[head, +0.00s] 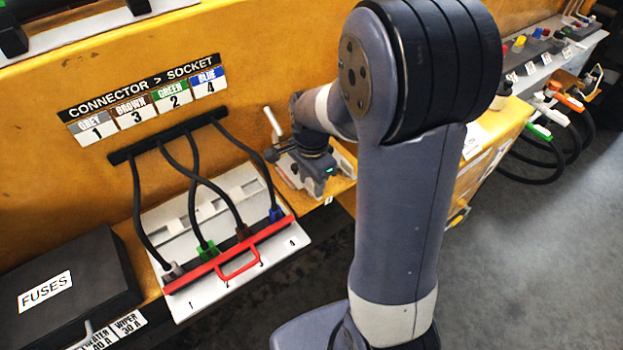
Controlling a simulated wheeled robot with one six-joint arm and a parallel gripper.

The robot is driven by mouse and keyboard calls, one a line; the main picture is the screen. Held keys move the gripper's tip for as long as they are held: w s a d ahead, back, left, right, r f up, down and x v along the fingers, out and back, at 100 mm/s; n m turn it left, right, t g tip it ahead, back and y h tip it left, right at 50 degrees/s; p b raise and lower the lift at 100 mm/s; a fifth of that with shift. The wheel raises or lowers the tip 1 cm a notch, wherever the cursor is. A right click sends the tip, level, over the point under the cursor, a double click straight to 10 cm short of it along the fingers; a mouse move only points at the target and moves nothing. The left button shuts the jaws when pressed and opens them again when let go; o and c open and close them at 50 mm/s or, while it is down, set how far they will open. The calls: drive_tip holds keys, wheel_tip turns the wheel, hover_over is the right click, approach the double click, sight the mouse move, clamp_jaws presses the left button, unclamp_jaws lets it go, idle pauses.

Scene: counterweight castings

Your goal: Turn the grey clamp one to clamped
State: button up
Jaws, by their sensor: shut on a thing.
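A grey clamp assembly (290,177) sits on a small yellow shelf right of the socket panel. A pale lever or rod (272,122) stands tilted at its back left. My gripper (318,181) is down at the assembly, pointing downward, with a small green light on it. It is shut on part of the clamp there. My arm and the gripper's own body hide the fingertips, so the exact part held and the clamp's position cannot be told.
Left is a white socket panel (288,254) with a red bar (203,270) and several cabled connectors. A black FUSES box (62,285) stands at lower left. Coloured cable handles (553,117) hang at far right. Grey floor (520,260) is clear at lower right.

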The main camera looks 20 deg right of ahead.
sight(312, 183)
idle(0.4)
drive_tip(key=o, duration=1)
drive_tip(key=shift+r, duration=0.15)
wheel_tip(312, 183, up, 11)
drive_tip(key=shift+f, duration=0.2)
wheel_tip(312, 183, down, 11)
idle(0.4)
drive_tip(key=shift+r, duration=0.1)
